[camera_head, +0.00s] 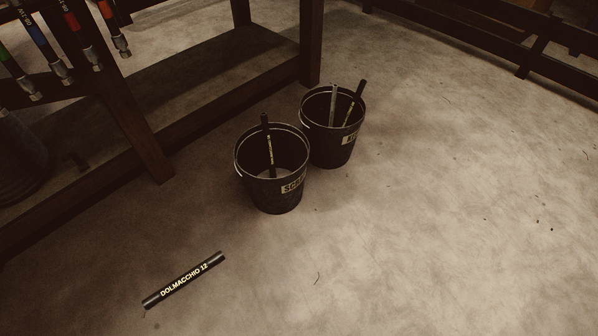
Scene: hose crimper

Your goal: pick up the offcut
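The offcut (184,280) is a short black length of hose with pale lettering that reads "DOLMACCHIO 12". It lies on the bare floor at the lower left of the head view, slanting up to the right. Nothing touches or covers it. Neither of my grippers shows in this view.
Two black buckets stand right of the bench: a nearer one (273,195) labelled "SCR…", holding a hose piece, and a farther one (330,152) holding two pieces. A dark bench (140,135) with hanging hoses (85,40) fills the upper left. The floor (450,220) at right is clear.

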